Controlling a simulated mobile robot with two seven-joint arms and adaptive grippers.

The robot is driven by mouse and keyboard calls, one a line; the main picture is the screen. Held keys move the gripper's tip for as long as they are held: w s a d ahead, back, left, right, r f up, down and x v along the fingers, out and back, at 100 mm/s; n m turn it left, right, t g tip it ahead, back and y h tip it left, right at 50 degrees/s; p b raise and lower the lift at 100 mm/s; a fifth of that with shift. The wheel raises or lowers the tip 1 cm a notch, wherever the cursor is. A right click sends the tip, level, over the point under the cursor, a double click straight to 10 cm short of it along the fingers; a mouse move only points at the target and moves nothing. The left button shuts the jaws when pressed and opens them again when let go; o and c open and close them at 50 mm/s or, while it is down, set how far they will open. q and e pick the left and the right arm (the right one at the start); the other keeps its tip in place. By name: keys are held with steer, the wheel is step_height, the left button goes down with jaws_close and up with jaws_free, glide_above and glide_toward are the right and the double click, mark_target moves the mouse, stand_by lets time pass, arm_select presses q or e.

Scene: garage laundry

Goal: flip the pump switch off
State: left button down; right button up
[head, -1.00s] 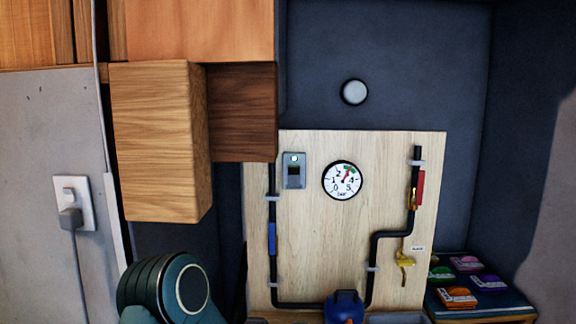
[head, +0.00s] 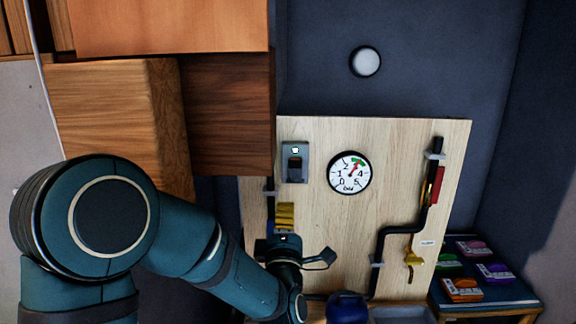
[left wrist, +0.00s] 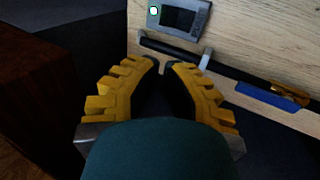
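The pump switch is a grey box (head: 295,163) with a dark rocker and a lit green lamp at its top. It is on the upper left of the wooden panel (head: 320,230). In the left wrist view the switch box (left wrist: 181,17) is at the top, ahead of the fingers. My left gripper (head: 285,215) is below the switch in the head view, in front of the black pipe and apart from the switch. Its yellow fingers (left wrist: 164,66) come together at the tips with nothing seen between them. My right gripper is not in view.
A pressure gauge (head: 350,173) is right of the switch. A black pipe (head: 384,250) with a red-handled valve and a yellow tap runs down the right. Wooden cabinets (head: 225,110) hang at upper left, close to my left arm. A blue pump (head: 347,308) sits below.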

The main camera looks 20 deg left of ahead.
mark_target(288, 157)
arm_select(q)
steer(key=shift+w, duration=0.1)
steer(key=p+x, duration=0.3)
steer(key=x, duration=1)
steer(key=shift+w+a+r+p, duration=0.1)
steer(key=shift+w+a+p, duration=0.05)
steer(key=shift+w+p, duration=0.25)
steer(key=shift+w+a+r+g, duration=0.2)
steer(key=shift+w+r+g, duration=0.1)
steer(key=shift+g, duration=0.1)
steer(key=shift+w+g, duration=0.1)
steer(key=shift+g, duration=0.2)
